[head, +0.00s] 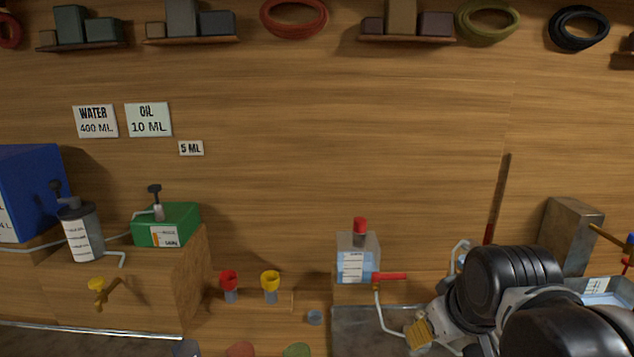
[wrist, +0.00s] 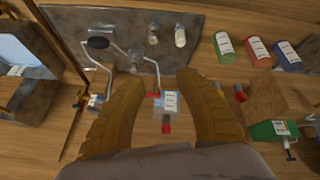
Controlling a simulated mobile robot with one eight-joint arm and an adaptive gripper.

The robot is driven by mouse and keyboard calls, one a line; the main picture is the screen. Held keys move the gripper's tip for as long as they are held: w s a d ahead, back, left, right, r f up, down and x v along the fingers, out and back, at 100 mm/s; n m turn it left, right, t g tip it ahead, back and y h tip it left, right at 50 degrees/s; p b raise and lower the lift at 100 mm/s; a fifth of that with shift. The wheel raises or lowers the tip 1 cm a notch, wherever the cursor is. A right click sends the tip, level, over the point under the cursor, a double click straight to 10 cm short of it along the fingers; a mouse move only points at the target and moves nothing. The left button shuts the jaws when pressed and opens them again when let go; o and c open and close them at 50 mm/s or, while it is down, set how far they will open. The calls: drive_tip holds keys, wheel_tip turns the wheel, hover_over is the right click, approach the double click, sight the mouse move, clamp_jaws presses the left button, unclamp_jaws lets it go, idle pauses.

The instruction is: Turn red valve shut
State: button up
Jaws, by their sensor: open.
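The red valve handle (head: 389,276) sticks out level to the right from the foot of a clear bottle (head: 357,254) with a red cap and a white label. A bent pipe (head: 386,319) runs down from the valve. The wrist view shows the red handle (wrist: 153,94) and the bottle (wrist: 171,102) between my fingers, farther off. My gripper (head: 419,334) is low and to the right of the valve, with one yellow finger showing in the head view. In the wrist view my gripper (wrist: 161,80) is open and empty, apart from the handle.
Red (head: 229,281) and yellow (head: 270,281) funnel-like cups stand left of the bottle. A metal tray (wrist: 125,24) lies by the pipe. A green box (head: 166,225) with a pump sits farther left. A metal block (head: 571,234) stands at the right.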

drive_tip(key=s+f+m+t, duration=0.1)
drive_tip(key=s+f+m, duration=0.2)
drive_tip(key=s+f, duration=0.3)
drive_tip(key=shift+s+a+f+b, duration=0.25)
drive_tip(key=shift+s+b, duration=0.1)
drive_tip(key=shift+s, duration=0.4)
